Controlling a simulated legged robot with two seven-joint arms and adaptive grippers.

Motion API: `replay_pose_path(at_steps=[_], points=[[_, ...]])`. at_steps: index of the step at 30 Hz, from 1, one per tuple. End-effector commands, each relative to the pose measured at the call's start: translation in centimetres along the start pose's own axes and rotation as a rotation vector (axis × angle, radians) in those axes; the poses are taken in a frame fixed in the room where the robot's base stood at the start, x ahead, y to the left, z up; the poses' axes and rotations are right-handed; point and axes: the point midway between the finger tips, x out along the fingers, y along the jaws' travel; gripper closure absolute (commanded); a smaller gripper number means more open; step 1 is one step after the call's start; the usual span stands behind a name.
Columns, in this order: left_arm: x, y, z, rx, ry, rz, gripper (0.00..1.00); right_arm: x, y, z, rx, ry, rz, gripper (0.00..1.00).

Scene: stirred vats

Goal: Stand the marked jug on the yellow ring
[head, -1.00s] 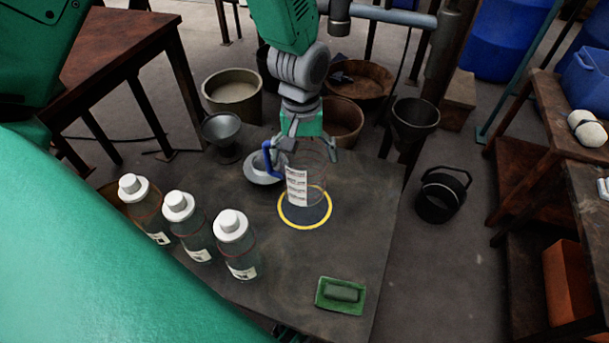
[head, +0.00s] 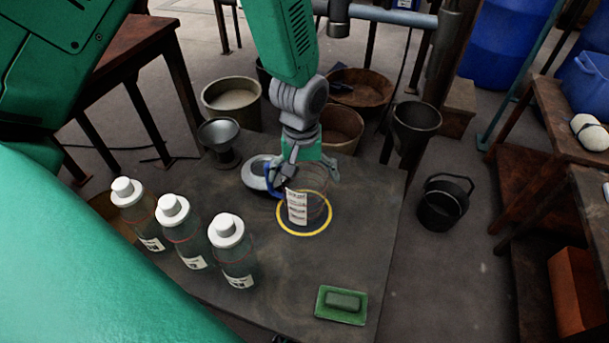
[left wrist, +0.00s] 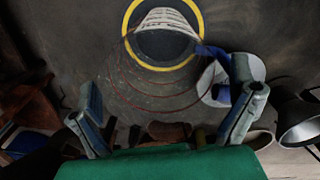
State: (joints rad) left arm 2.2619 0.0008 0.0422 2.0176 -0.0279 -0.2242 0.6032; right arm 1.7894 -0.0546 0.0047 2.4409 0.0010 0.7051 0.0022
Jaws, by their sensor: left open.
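The marked jug is clear, with thin red bands, a white printed label (head: 297,207) and a blue handle (head: 274,180). It stands upright, its base within the yellow ring (head: 321,231) around a dark disc. My left gripper (head: 308,173) is open over the jug's upper part, a finger on either side. In the left wrist view the jug (left wrist: 160,85) lies between the spread fingers, its label and the yellow ring (left wrist: 197,12) beyond. The blue handle (left wrist: 240,68) is beside the right finger; whether they touch is unclear. My right gripper is out of view.
Several things share the table: white-capped bottles (head: 184,232) at left, a green tray (head: 341,305) with a block at front right, a grey bowl (head: 256,176) behind the handle, and a metal funnel (head: 220,138). Table right of the ring is clear.

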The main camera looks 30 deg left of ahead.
Motion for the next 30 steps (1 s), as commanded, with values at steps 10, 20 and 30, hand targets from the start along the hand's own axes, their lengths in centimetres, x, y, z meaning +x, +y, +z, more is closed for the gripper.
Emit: replay_pose_path(at_steps=[10,20,30], points=[[-5.4,0.1,-0.1,0.0,0.003,0.002,0.0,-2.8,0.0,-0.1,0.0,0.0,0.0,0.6],[-11.1,0.1,0.0,0.0,0.001,0.001,0.0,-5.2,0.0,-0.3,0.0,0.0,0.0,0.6],[-12.0,0.0,0.0,0.0,-0.001,-0.001,0.0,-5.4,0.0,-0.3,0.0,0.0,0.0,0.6]])
